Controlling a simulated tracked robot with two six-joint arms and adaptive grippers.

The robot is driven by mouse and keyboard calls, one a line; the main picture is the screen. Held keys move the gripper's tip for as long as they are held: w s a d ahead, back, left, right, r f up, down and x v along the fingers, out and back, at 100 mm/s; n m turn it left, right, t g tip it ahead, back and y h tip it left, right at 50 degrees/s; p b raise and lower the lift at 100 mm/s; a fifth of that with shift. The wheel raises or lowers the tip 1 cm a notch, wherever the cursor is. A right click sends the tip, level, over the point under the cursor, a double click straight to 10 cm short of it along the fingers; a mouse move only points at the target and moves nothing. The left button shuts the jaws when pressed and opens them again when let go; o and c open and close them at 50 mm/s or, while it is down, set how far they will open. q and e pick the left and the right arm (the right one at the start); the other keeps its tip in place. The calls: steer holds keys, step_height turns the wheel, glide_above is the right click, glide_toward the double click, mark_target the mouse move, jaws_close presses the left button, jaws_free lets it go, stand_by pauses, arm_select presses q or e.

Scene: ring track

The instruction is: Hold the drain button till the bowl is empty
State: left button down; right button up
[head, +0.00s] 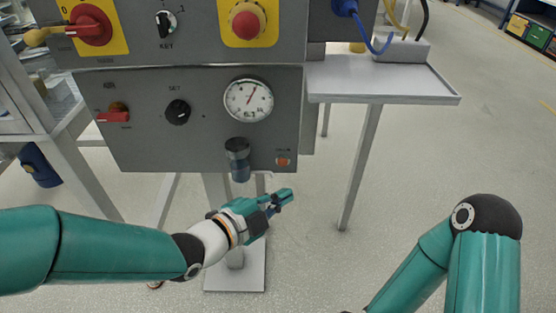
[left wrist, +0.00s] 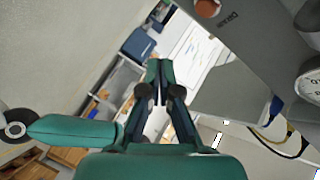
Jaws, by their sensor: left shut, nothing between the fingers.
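The drain button (head: 283,161) is a small orange-red round button at the lower right of the grey panel, with a small label above it. It also shows at the top of the left wrist view (left wrist: 207,8). The bowl (head: 240,173) is a small bluish cup under a black cap at the panel's lower edge; its liquid level is too small to tell. My left gripper (head: 286,198) is shut and empty, just below the drain button and apart from it. Its closed fingers also show in the left wrist view (left wrist: 159,68). My right gripper is out of view.
The panel carries a round gauge (head: 248,100), a black SET knob (head: 178,112) and a red lever valve (head: 114,114). Above are a red stop button (head: 246,25) and a red rotary switch (head: 90,25). A grey side shelf (head: 385,78) juts out right.

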mark_target(283, 162)
arm_select(q)
steer(key=w+p, duration=0.1)
steer(key=w, duration=0.5)
steer(key=shift+w, duration=0.3)
stand_by(1.3)
steer(key=shift+w, duration=0.15)
steer(key=shift+w, duration=0.45)
stand_by(0.6)
stand_by(2.8)
steer(key=shift+s+b, duration=0.65)
steer(key=shift+s, duration=0.25)
